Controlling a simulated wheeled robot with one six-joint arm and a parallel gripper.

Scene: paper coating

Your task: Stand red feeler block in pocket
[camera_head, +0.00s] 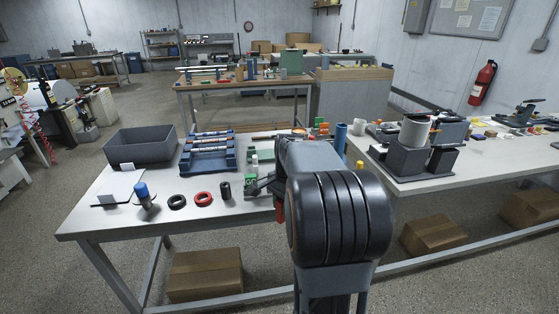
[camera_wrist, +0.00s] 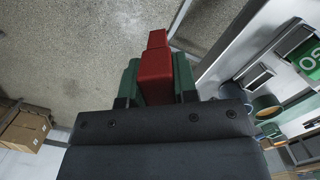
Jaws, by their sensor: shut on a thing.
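The red feeler block (camera_wrist: 156,72) is between the green fingers of my gripper (camera_wrist: 156,85) in the wrist view. It has a wide body and a narrower stepped end pointing away from the wrist. The gripper is shut on it, with floor showing behind it, beside the table edge. In the head view a bit of red (camera_head: 279,212) shows beside my arm at the table's front edge, and the arm hides most of the gripper. A green-labelled block (camera_wrist: 308,58) stands on the table at right in the wrist view. I cannot make out the pocket.
Dark stands with a grey roll (camera_head: 414,136) are at right. A cardboard box (camera_wrist: 24,128) lies below.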

